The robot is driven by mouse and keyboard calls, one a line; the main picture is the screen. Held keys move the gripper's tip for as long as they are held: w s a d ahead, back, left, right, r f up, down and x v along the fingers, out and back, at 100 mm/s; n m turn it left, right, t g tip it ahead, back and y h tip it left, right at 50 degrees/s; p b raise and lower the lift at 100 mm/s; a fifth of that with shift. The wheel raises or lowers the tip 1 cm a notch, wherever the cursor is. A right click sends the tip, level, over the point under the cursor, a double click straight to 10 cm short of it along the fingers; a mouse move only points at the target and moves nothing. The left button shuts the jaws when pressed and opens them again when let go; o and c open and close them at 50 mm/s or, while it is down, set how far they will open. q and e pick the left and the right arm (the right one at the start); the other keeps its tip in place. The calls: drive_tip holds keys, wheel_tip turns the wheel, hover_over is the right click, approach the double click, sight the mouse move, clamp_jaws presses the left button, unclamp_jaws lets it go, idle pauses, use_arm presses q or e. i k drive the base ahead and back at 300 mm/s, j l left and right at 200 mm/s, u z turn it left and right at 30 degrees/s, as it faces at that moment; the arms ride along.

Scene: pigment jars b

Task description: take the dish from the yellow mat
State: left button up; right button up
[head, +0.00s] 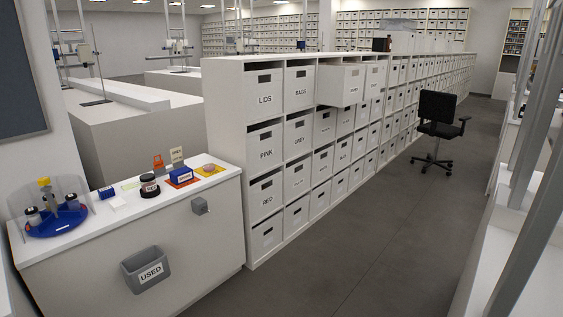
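The yellow mat (217,173) lies at the right end of the white counter on the left of the head view. A small brownish-pink dish (209,167) sits on the mat; it is too small to tell what, if anything, is in it. Neither of my grippers is in view.
On the counter (95,237), left of the mat, are a blue box (181,175) on an orange-red mat, a dark jar (149,186) and a round blue tray (58,224) with jars. A grey USED bin (146,268) hangs in front.

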sight(209, 167)
drive_tip(key=i+u, duration=0.1)
drive_tip(key=i, duration=0.6)
drive_tip(key=i+l, duration=0.15)
drive_tip(key=i, duration=0.55)
drive_tip(key=i+l+u, duration=0.15)
drive_tip(key=i, duration=0.55)
drive_tip(key=j, duration=0.05)
